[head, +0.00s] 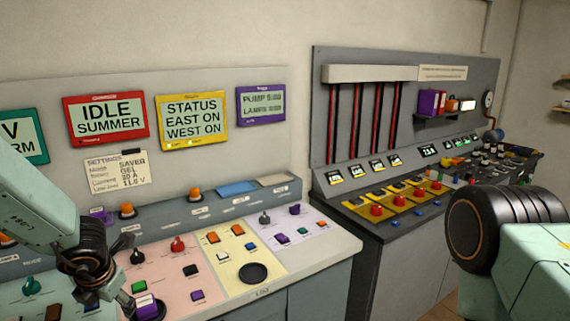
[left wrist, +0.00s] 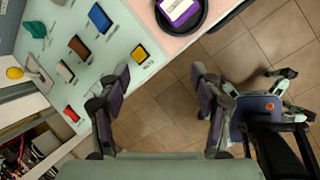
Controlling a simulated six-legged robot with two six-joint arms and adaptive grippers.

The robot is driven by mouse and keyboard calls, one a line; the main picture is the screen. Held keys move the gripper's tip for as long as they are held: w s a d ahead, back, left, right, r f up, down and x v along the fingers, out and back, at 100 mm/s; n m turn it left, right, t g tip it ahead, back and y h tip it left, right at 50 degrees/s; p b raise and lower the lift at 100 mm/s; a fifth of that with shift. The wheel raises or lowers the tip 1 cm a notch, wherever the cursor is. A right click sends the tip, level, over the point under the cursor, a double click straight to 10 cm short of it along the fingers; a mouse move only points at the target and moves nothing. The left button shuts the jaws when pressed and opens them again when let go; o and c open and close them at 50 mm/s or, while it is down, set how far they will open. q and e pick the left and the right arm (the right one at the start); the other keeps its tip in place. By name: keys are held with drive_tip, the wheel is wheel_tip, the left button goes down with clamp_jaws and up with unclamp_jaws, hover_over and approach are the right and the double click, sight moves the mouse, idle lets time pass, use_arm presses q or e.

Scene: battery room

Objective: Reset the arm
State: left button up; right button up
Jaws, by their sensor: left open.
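Tiled floor shows between the fingers, with the console edge just beyond. A purple button in a round black dish (left wrist: 200,22) lies beyond the fingertips; the button shows in the head view too (head: 147,303). My right arm shows at the right of the head view, but its gripper does not show.
The left console (head: 330,245) carries coloured switches and knobs, with IDLE (head: 104,117) and STATUS (head: 191,121) screens behind. A second, darker console (head: 395,225) with yellow plates and red buttons stands right. Bare floor (left wrist: 165,120) lies beside the left console.

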use_arm(q)
drive_tip(key=s+d+f+m+g+h+b, duration=0.1)
drive_tip(key=s+d+f+m+b, duration=0.3)
drive_tip(key=s+f+m, duration=0.7)
drive_tip(key=s+d+f+m+g+b, duration=0.1)
drive_tip(key=s+d+f+m+b, duration=0.4)
drive_tip(key=s+f+m, duration=0.6)
drive_tip(key=s+d+f+m+g+h+b, duration=0.1)
drive_tip(key=s+d+f+m+g+b, duration=0.1)
drive_tip(key=s+d+f+m+b, duration=0.2)
drive_tip(key=s+f+m+b, duration=0.3)
drive_tip(key=s+f+m, duration=0.4)
drive_tip(key=s+f, duration=0.1)
drive_tip(key=shift+s+d+f+h, duration=0.2)
drive_tip(key=shift+f+h, duration=0.1)
drive_tip(key=shift+f, duration=0.2)
use_arm(e)
wheel_tip(320, 180, down, 16)
drive_tip(key=shift+f, duration=0.2)
use_arm(q)
drive_tip(key=shift+w, duration=0.25)
use_arm(e)
drive_tip(key=shift+w, duration=0.3)
use_arm(q)
drive_tip(key=shift+s, duration=0.15)
use_arm(e)
drive_tip(key=shift+s, duration=0.15)
